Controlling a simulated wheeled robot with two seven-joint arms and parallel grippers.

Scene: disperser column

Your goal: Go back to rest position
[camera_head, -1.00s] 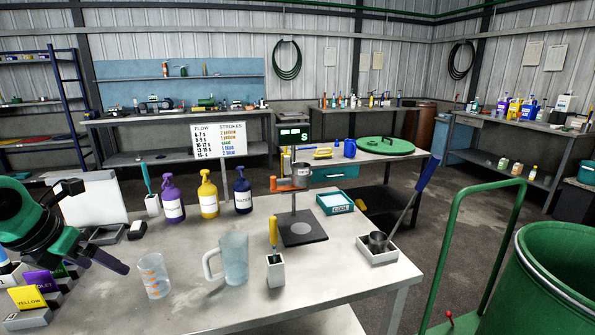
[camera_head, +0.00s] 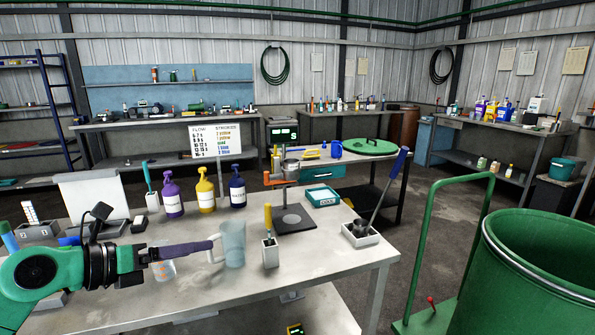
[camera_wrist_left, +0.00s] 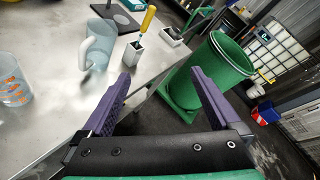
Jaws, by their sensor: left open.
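My left gripper (camera_head: 212,245) reaches in from the left above the front bench. Its dark purple fingers overlap the handle side of the clear pitcher (camera_head: 233,245) in the head view. In the left wrist view the gripper (camera_wrist_left: 160,76) has its fingers wide apart with nothing held between them. There the pitcher (camera_wrist_left: 97,45) stands on the bench, outside the left finger. A beaker with orange marks (camera_head: 165,270) is partly hidden behind the gripper; it also shows at the left edge of the wrist view (camera_wrist_left: 12,82). My right gripper is not in view.
The bench (camera_head: 335,265) also holds violet (camera_head: 172,197), yellow (camera_head: 206,193) and blue bottles (camera_head: 237,190), a stand (camera_head: 295,218), a white holder with a yellow-handled tool (camera_head: 270,254) and a tray (camera_head: 361,235). A green drum (camera_head: 525,290) stands right on a cart.

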